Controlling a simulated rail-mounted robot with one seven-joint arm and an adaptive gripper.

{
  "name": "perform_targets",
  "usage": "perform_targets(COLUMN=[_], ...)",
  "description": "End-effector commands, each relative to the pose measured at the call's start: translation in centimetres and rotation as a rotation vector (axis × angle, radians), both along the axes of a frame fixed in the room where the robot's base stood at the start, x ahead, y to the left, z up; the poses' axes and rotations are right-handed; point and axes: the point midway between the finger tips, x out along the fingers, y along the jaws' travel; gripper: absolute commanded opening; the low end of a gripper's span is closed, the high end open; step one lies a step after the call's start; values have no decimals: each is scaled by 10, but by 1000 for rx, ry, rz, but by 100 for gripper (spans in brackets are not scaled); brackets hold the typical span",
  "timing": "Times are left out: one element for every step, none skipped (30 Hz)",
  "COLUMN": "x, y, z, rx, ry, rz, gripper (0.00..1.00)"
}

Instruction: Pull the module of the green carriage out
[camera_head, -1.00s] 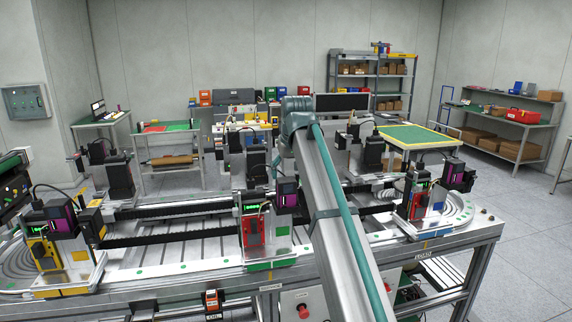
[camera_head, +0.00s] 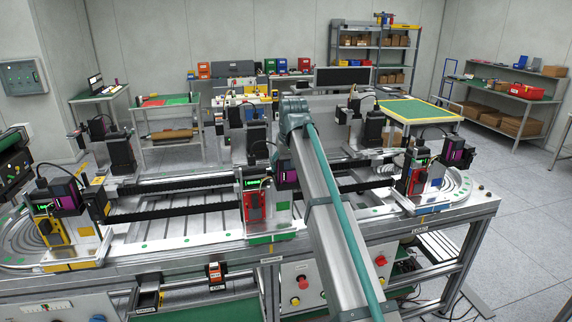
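The green carriage (camera_head: 272,238), with a green front edge, stands on the near rail of the long frame, left of my arm. It carries a red module (camera_head: 254,208) with a lit green display at its top. A black and purple unit (camera_head: 286,170) sits behind it, partly covered by my arm. My arm rises from the bottom of the picture to a teal joint above the frame. My gripper is not visible; the parts beyond that joint are hidden.
A yellow-edged carriage (camera_head: 68,266) stands at the near left and a blue-edged carriage (camera_head: 428,210) at the near right. Black cable chains (camera_head: 180,212) run along the frame. Further black units stand on the far side. A panel with red buttons (camera_head: 303,283) hangs below.

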Motion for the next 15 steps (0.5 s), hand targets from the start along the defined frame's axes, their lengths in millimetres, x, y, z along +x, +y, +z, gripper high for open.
perform_targets(x=[0, 0, 0, 0, 0, 0, 0, 0, 0, 0, 0, 0, 0, 0, 0], y=[0, 0, 0, 0, 0, 0, 0, 0, 0, 0, 0, 0, 0, 0, 0], z=[0, 0, 0, 0, 0, 0, 0, 0, 1, 1, 1, 1, 2, 2, 3], rx=[0, 0, 0, 0, 0, 0, 0, 0, 0, 0, 0, 0, 0, 0, 0], ry=[0, 0, 0, 0, 0, 0, 0, 0, 0, 0, 0, 0, 0, -1, -1], rz=[0, 0, 0, 0, 0, 0, 0, 0, 0, 0, 0, 0, 0, 0, 0], gripper=[57, 52, 45, 40, 35, 28, 23, 20, 20, 20, 19, 19, 19, 19, 19])
